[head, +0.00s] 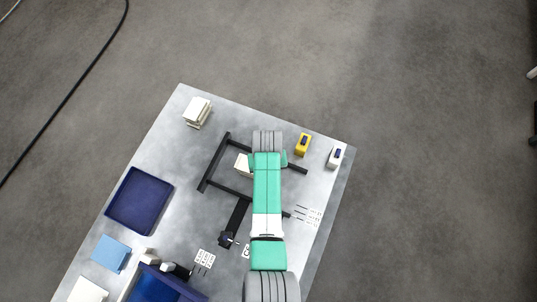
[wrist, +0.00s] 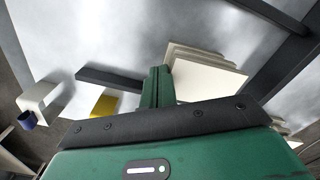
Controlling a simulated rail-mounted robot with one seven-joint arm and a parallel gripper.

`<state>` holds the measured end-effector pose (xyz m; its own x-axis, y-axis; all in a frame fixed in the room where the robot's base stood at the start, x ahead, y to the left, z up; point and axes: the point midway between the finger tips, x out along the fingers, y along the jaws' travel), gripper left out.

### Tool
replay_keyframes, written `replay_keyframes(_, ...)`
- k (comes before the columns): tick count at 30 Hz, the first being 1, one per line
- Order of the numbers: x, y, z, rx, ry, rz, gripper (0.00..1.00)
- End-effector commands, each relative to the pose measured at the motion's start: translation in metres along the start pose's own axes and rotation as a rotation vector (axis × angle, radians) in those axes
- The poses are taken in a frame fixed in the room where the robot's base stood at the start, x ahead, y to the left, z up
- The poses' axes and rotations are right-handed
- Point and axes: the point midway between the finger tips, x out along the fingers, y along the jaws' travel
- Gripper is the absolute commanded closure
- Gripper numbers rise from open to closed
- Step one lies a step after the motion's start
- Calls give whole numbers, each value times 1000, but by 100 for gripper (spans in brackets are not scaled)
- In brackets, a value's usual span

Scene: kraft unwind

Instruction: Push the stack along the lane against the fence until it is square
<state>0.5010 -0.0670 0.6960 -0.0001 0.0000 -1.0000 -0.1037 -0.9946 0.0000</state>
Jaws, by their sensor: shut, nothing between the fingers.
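The stack (head: 243,164) of cream sheets lies in the lane between two dark rails. In the wrist view the stack (wrist: 208,78) has uneven, stepped edges. The dark fence (head: 214,163) closes the lane's left end in the head view, with a gap between it and the stack. It shows at the right of the wrist view (wrist: 293,70). My gripper's fingers (wrist: 158,86) are shut and empty, close beside the stack on the side away from the fence. I cannot tell if they touch it. My arm hides the fingers in the head view.
A yellow item (head: 303,143) and a white item (head: 336,157) stand beyond the far rail (head: 294,168). Another cream stack (head: 197,112) is at the far left corner. A blue tray (head: 140,201) stands left of the fence. Bare table lies between tray and fence.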

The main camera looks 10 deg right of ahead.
Motion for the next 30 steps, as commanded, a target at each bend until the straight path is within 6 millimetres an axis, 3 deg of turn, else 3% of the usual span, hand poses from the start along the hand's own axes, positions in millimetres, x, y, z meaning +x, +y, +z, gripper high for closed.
replay_keyframes(30, 1, -36, -21, 0, 0, 0, 100)
